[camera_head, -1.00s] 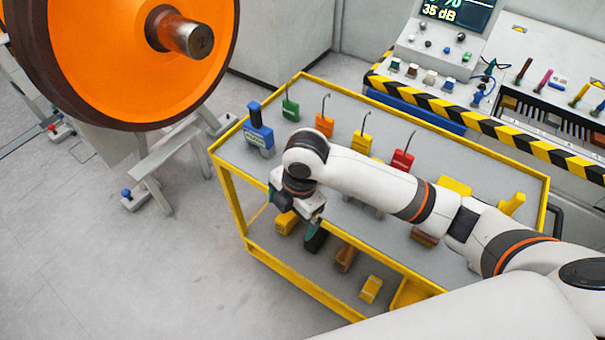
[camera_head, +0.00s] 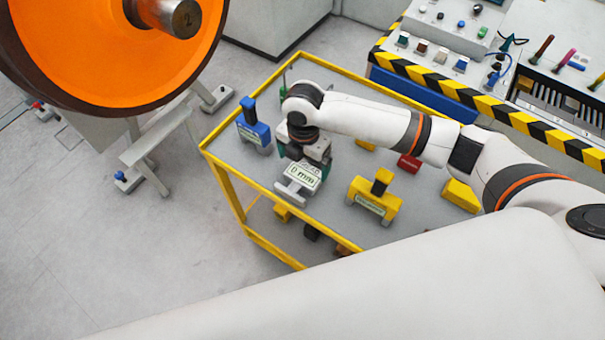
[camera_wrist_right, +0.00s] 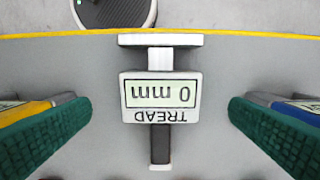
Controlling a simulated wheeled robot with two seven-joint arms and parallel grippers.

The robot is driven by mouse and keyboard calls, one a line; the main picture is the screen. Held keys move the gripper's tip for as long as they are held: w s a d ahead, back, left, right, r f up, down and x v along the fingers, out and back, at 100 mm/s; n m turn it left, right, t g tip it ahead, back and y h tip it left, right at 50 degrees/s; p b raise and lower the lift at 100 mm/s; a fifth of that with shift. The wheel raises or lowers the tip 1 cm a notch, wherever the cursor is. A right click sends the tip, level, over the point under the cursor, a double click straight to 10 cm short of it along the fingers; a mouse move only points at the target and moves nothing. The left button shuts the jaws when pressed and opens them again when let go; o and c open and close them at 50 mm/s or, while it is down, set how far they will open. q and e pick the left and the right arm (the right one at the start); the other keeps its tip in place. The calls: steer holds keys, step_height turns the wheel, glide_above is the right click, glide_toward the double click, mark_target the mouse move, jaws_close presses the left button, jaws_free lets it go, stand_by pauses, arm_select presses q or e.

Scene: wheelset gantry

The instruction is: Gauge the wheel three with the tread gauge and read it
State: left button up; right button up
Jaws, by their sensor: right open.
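The tread gauge (camera_head: 299,180) stands on the cart top near its front-left edge. It has a light body, and its label and screen read TREAD and 0 mm, upside down in the right wrist view (camera_wrist_right: 160,95). My right gripper (camera_head: 306,150) is above and behind it. In the right wrist view its green-padded fingers (camera_wrist_right: 160,130) are wide apart, one on each side of the gauge, with gaps to it. An orange wheel (camera_head: 110,50) with a dark rim is at the upper left; its shaft end bears a mark like 2. My left gripper is not in view.
A blue gauge (camera_head: 254,128) stands left of the tread gauge and a yellow gauge (camera_head: 374,198) right of it. The yellow-edged cart (camera_head: 228,185) has a red block (camera_head: 409,163) farther back. A striped console (camera_head: 470,92) is behind.

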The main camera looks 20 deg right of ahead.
mark_target(303, 175)
steer(key=shift+f, duration=0.4)
steer(key=shift+w+f, duration=0.15)
steer(key=shift+f, duration=0.15)
steer(key=f, duration=0.1)
steer(key=f+p, duration=0.1)
steer(key=f, duration=0.1)
steer(key=f+p, duration=0.1)
steer(key=shift+s+a+f, duration=0.1)
steer(key=shift+s+f, duration=0.1)
steer(key=shift+s, duration=0.05)
steer(key=shift+f, duration=0.3)
steer(key=shift+w, duration=0.1)
steer(key=shift+c, duration=0.6)
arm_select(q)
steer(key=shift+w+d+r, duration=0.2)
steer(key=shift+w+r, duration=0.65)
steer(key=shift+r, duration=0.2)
arm_select(e)
steer(key=c, duration=1.1)
